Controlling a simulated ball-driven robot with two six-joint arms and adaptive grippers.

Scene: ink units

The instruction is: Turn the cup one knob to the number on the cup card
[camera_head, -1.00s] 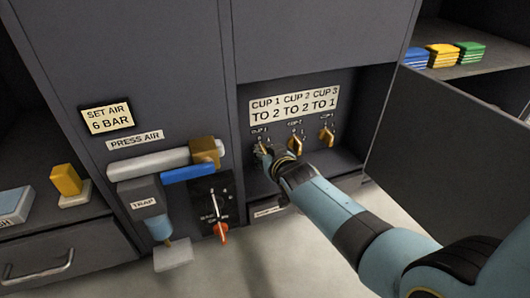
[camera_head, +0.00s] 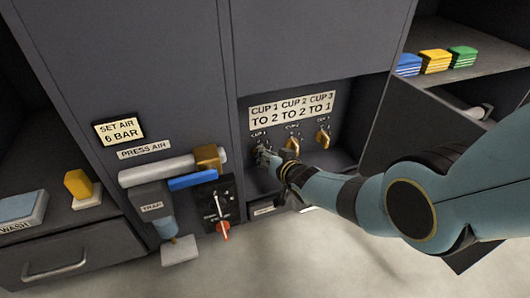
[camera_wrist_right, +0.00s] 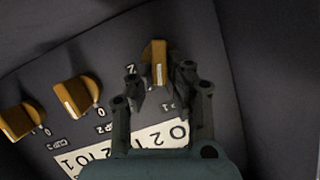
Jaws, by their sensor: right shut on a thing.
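The cup card (camera_head: 292,108) reads CUP 1 TO 2, CUP 2 TO 2, CUP 3 TO 1. Below it is a row of brass-yellow knobs in a recess. My right gripper (camera_head: 265,155) is at the leftmost one, the cup 1 knob (camera_wrist_right: 155,62), and hides most of it in the head view. In the right wrist view the right gripper (camera_wrist_right: 160,80) is shut on this knob, one finger on each side. The knob's white line runs roughly upright there; I cannot read its number. The cup 2 knob (camera_head: 293,146) and cup 3 knob (camera_head: 323,138) stand free.
Left of the recess are an air card (camera_head: 119,130), a white press bar (camera_head: 158,172), a trap (camera_head: 153,208) and a dial with a red handle (camera_head: 224,230).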

